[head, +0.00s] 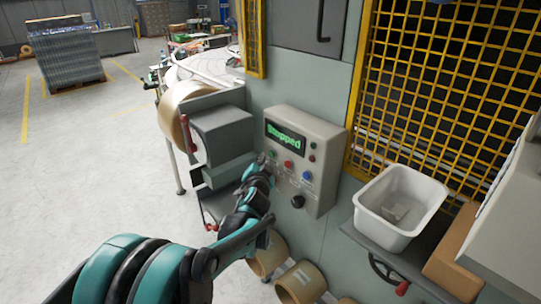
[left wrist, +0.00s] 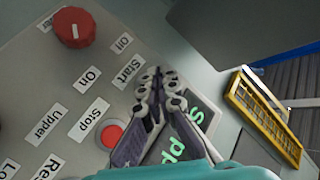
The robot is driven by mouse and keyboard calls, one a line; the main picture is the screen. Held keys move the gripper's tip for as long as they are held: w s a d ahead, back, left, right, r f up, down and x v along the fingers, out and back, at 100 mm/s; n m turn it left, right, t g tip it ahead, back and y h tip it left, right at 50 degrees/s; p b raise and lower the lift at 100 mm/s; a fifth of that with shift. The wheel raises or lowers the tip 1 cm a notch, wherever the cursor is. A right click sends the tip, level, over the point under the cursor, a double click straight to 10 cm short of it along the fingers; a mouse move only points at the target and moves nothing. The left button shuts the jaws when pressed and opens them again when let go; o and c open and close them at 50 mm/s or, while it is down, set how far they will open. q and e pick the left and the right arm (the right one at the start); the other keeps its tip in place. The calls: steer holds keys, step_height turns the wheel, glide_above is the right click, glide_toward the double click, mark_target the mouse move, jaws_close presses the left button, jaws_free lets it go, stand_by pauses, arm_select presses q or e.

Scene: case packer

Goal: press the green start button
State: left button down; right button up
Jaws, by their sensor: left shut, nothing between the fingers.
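The control box (head: 326,135) is on the grey machine wall, and its display (head: 285,136) reads "Stopped" in green. The green start button (head: 273,155) shows as a small green spot at the left of the button row in the head view. My left gripper (head: 263,161) is at the panel's left side, right beside that button. In the left wrist view my left gripper (left wrist: 155,78) is shut and empty, its tips next to the "Start" label (left wrist: 128,72). The tips hide the button there; I cannot tell whether they touch it.
The red stop button (head: 288,164) and a blue button (head: 307,176) sit to the right along the row. A black knob (head: 297,201) is below. A red rotary knob (left wrist: 73,27) shows in the left wrist view. A white bin (head: 372,222) stands at the right.

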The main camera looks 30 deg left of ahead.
arm_select(q)
steer(key=shift+w, duration=0.1)
stand_by(0.7)
steer(key=shift+w+d, duration=0.15)
steer(key=shift+w, duration=0.15)
steer(key=shift+w+d, duration=0.15)
steer(key=shift+w, duration=0.25)
stand_by(0.8)
steer(key=shift+s, duration=0.1)
steer(key=shift+s+a, duration=0.3)
steer(key=shift+s, duration=0.4)
steer(key=s, duration=0.1)
steer(key=s+a, duration=0.1)
steer(key=s, duration=0.1)
steer(key=s+a, duration=0.1)
steer(key=shift+s, duration=0.3)
stand_by(0.8)
